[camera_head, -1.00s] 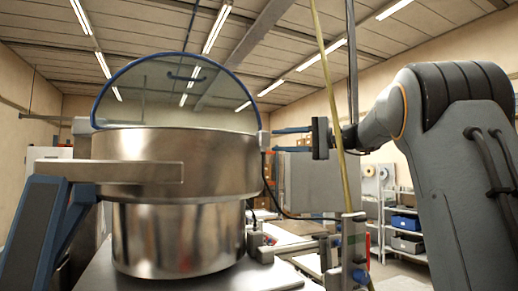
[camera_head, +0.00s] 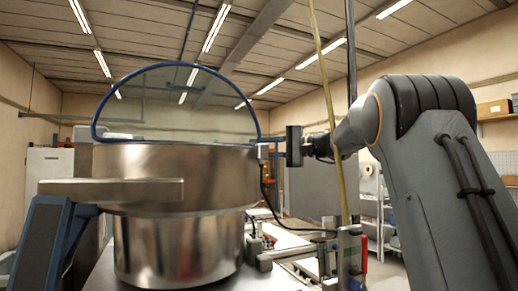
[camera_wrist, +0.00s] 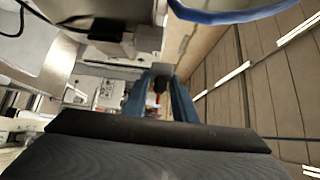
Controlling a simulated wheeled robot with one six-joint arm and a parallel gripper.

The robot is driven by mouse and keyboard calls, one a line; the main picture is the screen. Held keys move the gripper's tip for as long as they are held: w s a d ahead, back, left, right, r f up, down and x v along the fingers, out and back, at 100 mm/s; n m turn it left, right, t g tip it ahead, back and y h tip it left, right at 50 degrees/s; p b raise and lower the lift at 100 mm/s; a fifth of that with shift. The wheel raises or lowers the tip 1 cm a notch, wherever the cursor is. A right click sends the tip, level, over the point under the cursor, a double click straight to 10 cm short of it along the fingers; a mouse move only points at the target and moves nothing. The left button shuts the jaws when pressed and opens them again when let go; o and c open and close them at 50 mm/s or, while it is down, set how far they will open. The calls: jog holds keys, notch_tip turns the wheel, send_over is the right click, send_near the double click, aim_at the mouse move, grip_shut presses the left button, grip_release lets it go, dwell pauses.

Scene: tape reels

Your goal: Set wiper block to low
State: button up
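I cannot tell for certain which part is the wiper block. A small upright fitting (camera_head: 349,252) with green and red parts stands beside the yellow tape strip (camera_head: 325,80), right of the steel bowl. In the wrist view my gripper (camera_wrist: 160,92) shows two blue fingers apart. A small dark piece with a reddish part (camera_wrist: 158,86) appears between them; I cannot tell whether it lies between the tips or beyond.
The large steel bowl (camera_head: 180,250) with a clear blue-edged lid (camera_head: 180,100) fills the left. A thin dark pole (camera_head: 351,60) stands behind the tape strip. A shelf (camera_head: 495,115) with boxes is on the right wall.

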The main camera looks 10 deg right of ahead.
grip_shut()
jog(key=shift+f, duration=0.1)
notch_tip(320, 180, down, 3)
jog(key=b, duration=0.4)
jog(key=shift+f, duration=0.2)
jog(key=shift+o, duration=2.4)
grip_release()
